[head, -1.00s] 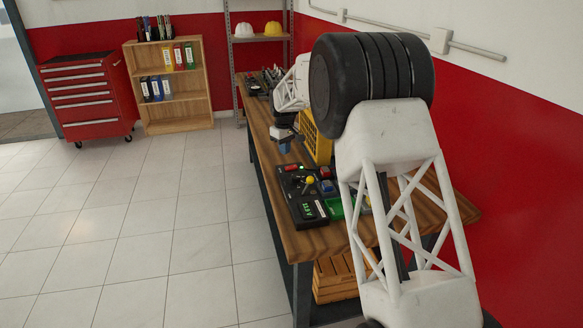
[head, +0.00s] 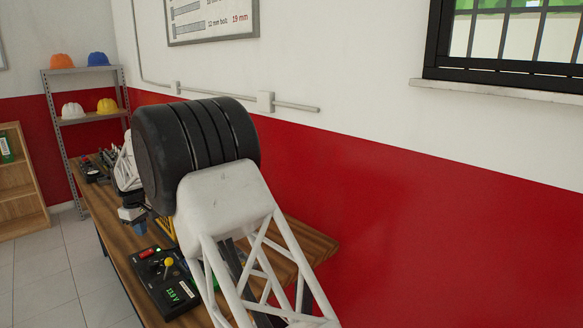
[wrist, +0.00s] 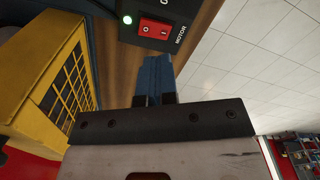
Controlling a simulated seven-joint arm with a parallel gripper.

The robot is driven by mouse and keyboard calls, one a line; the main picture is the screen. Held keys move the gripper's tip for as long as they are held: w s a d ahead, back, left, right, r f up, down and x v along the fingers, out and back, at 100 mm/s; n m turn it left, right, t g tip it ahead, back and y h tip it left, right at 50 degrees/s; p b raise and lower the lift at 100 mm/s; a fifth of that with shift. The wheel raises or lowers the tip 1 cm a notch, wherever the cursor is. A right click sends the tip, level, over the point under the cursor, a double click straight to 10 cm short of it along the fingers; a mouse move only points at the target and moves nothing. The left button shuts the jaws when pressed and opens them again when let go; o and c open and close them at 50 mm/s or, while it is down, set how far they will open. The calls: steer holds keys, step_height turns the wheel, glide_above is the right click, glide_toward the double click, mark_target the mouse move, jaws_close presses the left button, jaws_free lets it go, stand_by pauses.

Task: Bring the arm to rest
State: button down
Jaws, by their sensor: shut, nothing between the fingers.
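My gripper (head: 140,228) has blue fingers and hangs over the workbench, beyond the black control box, in the head view. In the wrist view the blue fingers (wrist: 154,82) are together with nothing between them. My white lattice arm with its black joint covers much of the bench in the head view. The control box (head: 155,294) has a yellow knob, a green display and a lit green lamp. Its red motor switch (wrist: 154,28) shows just past the fingertips in the wrist view.
The wooden workbench (head: 305,240) runs along the red and white wall. A shelf (head: 88,120) with helmets stands at the far end. Open floor lies left of the bench.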

steer(key=s+d+r+m, duration=0.1)
steer(key=d+r, duration=0.3)
steer(key=d, duration=0.4)
steer(key=d+r+m, duration=0.1)
steer(key=d+r, duration=0.4)
steer(key=d, duration=0.3)
steer(key=s+d+r+m, duration=0.1)
steer(key=d+r+m, duration=0.1)
steer(key=d+r, duration=0.35)
steer(key=s+d+r+m, duration=0.1)
steer(key=s+d+r, duration=0.15)
steer(key=d, duration=0.55)
steer(key=s+d+r+m+t, duration=0.1)
steer(key=s+d, duration=0.3)
steer(key=d, duration=0.3)
steer(key=s+d+r+m, duration=0.15)
steer(key=s+d, duration=0.25)
steer(key=d, duration=0.4)
steer(key=s+d+m+t, duration=0.1)
steer(key=s+d+m, duration=0.3)
steer(key=s+d, duration=1.3)
steer(key=s+d+f+m, duration=0.1)
steer(key=s+d+f, duration=0.2)
steer(key=s, duration=0.6)
steer(key=s+d+f+m, duration=0.2)
steer(key=s+d, duration=0.4)
steer(key=s, duration=0.4)
steer(key=shift+d+f+t, duration=0.25)
steer(key=shift+f+t, duration=0.05)
steer(key=shift+f, duration=0.3)
